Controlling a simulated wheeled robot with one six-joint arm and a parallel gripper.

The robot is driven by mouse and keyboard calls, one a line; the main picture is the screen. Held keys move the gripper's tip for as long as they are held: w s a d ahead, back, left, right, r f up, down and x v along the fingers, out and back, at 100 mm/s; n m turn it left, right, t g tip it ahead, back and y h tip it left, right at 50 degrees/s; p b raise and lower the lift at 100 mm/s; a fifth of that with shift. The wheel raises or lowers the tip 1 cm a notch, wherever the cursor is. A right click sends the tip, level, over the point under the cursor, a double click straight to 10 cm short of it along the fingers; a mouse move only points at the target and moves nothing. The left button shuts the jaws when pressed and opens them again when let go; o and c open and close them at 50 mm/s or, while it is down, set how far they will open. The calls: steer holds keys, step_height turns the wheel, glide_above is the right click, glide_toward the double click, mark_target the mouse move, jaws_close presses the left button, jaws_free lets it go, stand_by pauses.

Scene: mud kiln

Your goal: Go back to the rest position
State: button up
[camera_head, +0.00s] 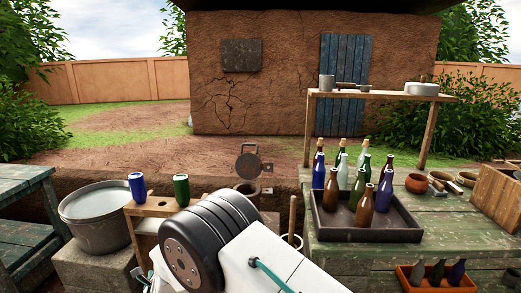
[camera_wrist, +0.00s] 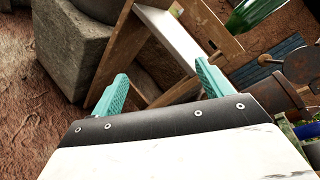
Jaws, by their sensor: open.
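My gripper (camera_wrist: 160,92) shows in the wrist view with its two teal fingers spread apart and nothing between them. It points down toward a wooden stand (camera_wrist: 180,38) and the muddy ground. In the head view my arm fills the lower middle and the gripper's fingers are hidden. A blue bottle (camera_head: 137,188) and a green bottle (camera_head: 181,189) stand neck-down on the wooden stand (camera_head: 157,207), left of my arm. The green bottle also shows at the top of the wrist view (camera_wrist: 250,14).
A metal tub (camera_head: 98,215) on a stone block is at left.

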steer(key=s+d+r+n+g+h, duration=0.1)
steer(key=s+d+r+n+g, duration=0.45)
steer(key=d, duration=0.45)
steer(key=s+d+r+n+g+h, duration=0.2)
steer(key=s+d+r+n+g, duration=0.15)
steer(key=d+r+n, duration=0.4)
steer(key=s+d+r+n+g+h, duration=0.1)
steer(key=s+d+r+n+g, duration=0.5)
steer(key=d, duration=0.7)
steer(key=s+d+r, duration=0.4)
steer(key=s+d, duration=0.3)
steer(key=d, duration=0.3)
steer(key=s+d+r+n+t+h, duration=0.1)
steer(key=s+d+r, duration=0.4)
steer(key=s+d, duration=0.3)
steer(key=s+d+r+n+t+h, duration=0.1)
steer(key=s+d+r, duration=0.4)
steer(key=d, duration=0.6)
steer(key=shift+s+d, duration=0.35)
steer(key=shift+s, duration=1)
steer(key=shift+r, duration=0.1)
